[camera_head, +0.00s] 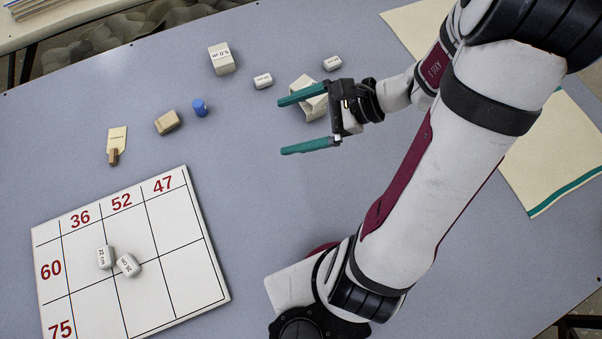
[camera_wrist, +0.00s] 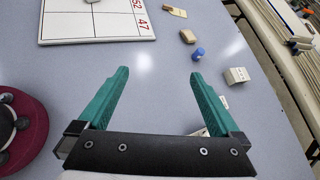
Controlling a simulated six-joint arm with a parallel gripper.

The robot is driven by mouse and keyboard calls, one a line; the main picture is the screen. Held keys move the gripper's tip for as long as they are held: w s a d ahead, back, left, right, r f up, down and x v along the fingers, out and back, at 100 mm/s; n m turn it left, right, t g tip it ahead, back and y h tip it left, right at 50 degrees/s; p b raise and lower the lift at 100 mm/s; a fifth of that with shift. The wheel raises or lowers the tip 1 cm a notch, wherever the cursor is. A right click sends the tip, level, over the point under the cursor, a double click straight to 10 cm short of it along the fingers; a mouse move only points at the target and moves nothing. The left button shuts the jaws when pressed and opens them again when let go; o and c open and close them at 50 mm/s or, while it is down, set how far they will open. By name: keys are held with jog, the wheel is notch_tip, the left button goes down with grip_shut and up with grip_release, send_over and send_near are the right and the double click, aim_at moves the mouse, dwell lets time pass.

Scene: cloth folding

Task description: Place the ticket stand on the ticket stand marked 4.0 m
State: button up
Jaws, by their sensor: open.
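A cream tag with a brown wooden base (camera_head: 116,145) lies left of centre in the head view, and it shows at the top of the wrist view (camera_wrist: 174,11). It looks like a ticket stand; its writing is too small to read. No marking 4.0 m is legible. A white block marked 5.0 cm (camera_head: 221,59) stands at the upper middle and also shows in the wrist view (camera_wrist: 237,75). My gripper (camera_head: 282,126) is open and empty over the table, right of these things. Its green fingers are spread wide in the wrist view (camera_wrist: 159,73).
A cream box (camera_head: 303,84) is partly hidden behind my upper finger. A wooden block (camera_head: 168,122), a blue cylinder (camera_head: 200,107) and small white labelled blocks (camera_head: 263,80) lie nearby. A numbered grid board (camera_head: 175,283) holds two labelled blocks. The table's middle is clear.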

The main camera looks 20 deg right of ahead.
jog(key=s+a+r+n+g+h, duration=0.2)
jog(key=s+a+n+h, duration=0.1)
jog(key=s+n, duration=0.4)
jog(key=s+a+r+n+g+h, duration=0.2)
jog(key=s+a+n+g+h, duration=0.1)
jog(key=s+n+h, duration=0.2)
jog(key=s+n, duration=0.2)
jog(key=n, duration=0.1)
jog(key=shift+s+r+g, duration=0.3)
jog(key=shift+s, duration=0.05)
